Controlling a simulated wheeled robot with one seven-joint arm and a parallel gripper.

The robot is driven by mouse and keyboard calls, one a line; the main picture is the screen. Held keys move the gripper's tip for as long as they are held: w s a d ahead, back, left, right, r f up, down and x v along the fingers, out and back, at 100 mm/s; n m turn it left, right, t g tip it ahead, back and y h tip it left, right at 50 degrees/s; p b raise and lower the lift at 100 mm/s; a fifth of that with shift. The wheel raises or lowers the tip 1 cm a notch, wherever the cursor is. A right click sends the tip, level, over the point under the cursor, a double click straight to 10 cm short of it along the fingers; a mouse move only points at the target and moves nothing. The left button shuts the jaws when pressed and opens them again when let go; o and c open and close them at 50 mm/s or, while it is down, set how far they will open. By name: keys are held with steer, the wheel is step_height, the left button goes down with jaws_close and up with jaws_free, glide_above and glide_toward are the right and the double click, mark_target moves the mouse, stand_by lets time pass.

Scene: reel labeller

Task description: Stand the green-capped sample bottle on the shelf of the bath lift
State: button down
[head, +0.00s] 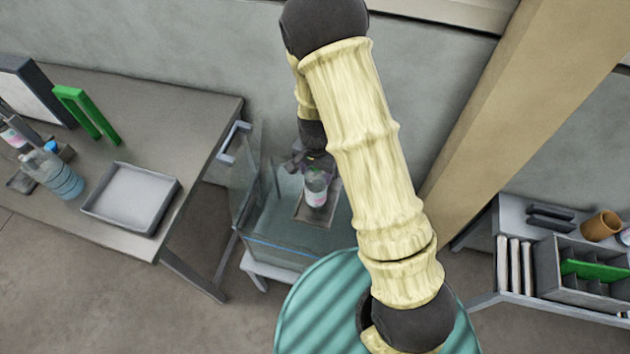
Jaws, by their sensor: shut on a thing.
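The sample bottle (316,190) is clear with a pale, pink-marked label and a little green near its top. My gripper (315,168), dark and small in the head view, is shut on its top end from above. The cap is mostly hidden by the gripper. The bottle looks upright, over the small grey-brown shelf (317,217) of the bath lift, inside a glass-walled tank (262,222). I cannot tell whether its base touches the shelf. My arm hides the right side of the tank.
A table at left holds a grey tray (130,198), a large blue-tinted bottle (60,180) and a green frame (88,115). A bench at right holds a divided rack (575,280) and a brown cup (601,225). The tank's glass walls surround the shelf.

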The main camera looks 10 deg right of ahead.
steer(key=shift+f, duration=0.35)
steer(key=shift+f+p, duration=0.5)
steer(key=shift+f, duration=1.5)
steer(key=shift+f, duration=0.15)
steer(key=shift+c, duration=2.3)
jaws_free()
step_height(320, 180, up, 12)
steer(key=b, duration=0.2)
steer(key=shift+b, duration=0.4)
